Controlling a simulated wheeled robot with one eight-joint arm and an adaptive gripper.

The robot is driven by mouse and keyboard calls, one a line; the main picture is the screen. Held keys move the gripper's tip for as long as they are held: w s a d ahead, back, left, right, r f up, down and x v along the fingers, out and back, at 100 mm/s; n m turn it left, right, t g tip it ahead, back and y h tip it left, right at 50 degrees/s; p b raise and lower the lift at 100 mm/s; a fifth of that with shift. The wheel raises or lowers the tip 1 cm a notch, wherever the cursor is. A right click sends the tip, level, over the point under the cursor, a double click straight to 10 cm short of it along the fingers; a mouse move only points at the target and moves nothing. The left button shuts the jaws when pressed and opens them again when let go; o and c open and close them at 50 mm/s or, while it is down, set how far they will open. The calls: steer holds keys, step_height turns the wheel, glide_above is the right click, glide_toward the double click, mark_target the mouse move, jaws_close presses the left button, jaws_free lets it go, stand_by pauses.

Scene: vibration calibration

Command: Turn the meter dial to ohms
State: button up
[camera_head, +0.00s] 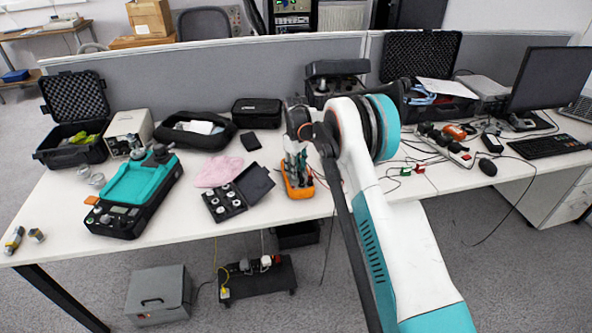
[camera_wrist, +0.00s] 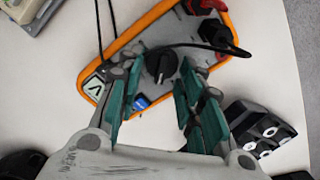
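The meter (camera_head: 299,190) is a grey-faced, orange-rimmed unit lying on the white table under my gripper. In the wrist view, the meter (camera_wrist: 133,38) lies at a slant across the top. Its black round dial (camera_wrist: 161,66) sits in the middle of the face; I cannot read its setting. Red and black plugs (camera_wrist: 216,32) stand at its upper right end, with a black lead running across the face. My gripper (camera_wrist: 160,78) is open, its teal fingers on either side of the dial and apart from each other. It also shows in the head view (camera_head: 297,158). Contact with the dial cannot be told.
A black open case with small round pieces (camera_head: 228,207) and a pink cloth (camera_head: 217,170) lie left of the meter. A teal-topped instrument (camera_head: 138,182) stands further left. A power strip (camera_head: 445,148), cables and a monitor (camera_head: 548,78) are to the right.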

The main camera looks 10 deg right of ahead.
steer(key=c, duration=0.7)
steer(key=m, duration=0.3)
steer(key=shift+d+m+p, duration=0.15)
steer(key=shift+m+p, duration=0.15)
steer(key=shift+w+d+m, duration=0.1)
steer(key=shift+d+m, duration=0.05)
steer(key=shift+m, duration=1.85)
